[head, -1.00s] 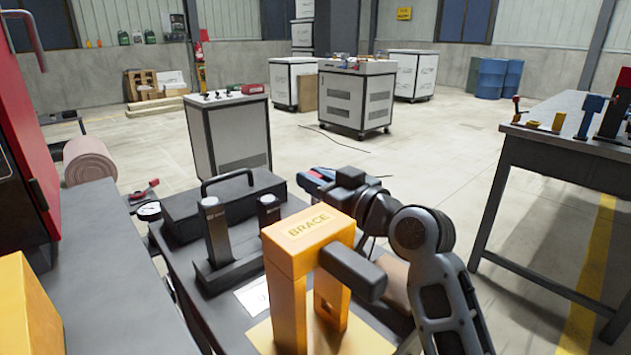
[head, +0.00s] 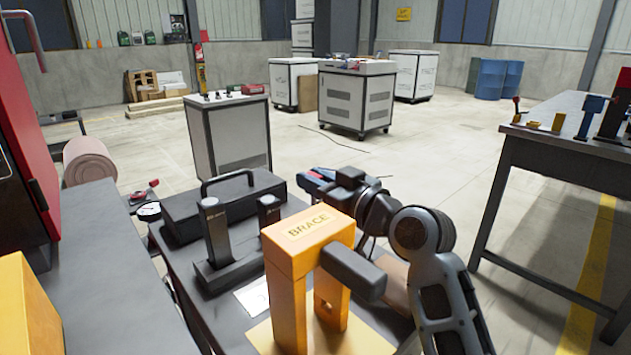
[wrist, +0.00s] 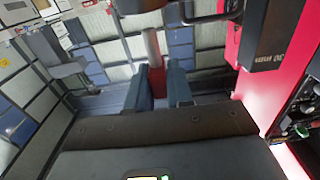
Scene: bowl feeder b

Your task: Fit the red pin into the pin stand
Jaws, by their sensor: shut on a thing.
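My gripper (wrist: 154,88) shows in the wrist view with its two dark blue fingers closed around an upright rod, the red pin (wrist: 157,80). The pin's lower part is red and its upper part looks greyish. In the head view my gripper (head: 318,178) is held in the air beyond the orange brace, pointing left; the pin is not clear there. A black stand with two upright dark posts (head: 225,270) is on the near table, left of the brace and my gripper. I cannot tell whether it is the pin stand.
The orange brace (head: 308,232) stands close to my arm. A black case (head: 220,207) lies behind the posts. A red cabinet (head: 32,130) is at the left, and it seems to show in the wrist view. A workbench (head: 570,140) with small fixtures is at the right.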

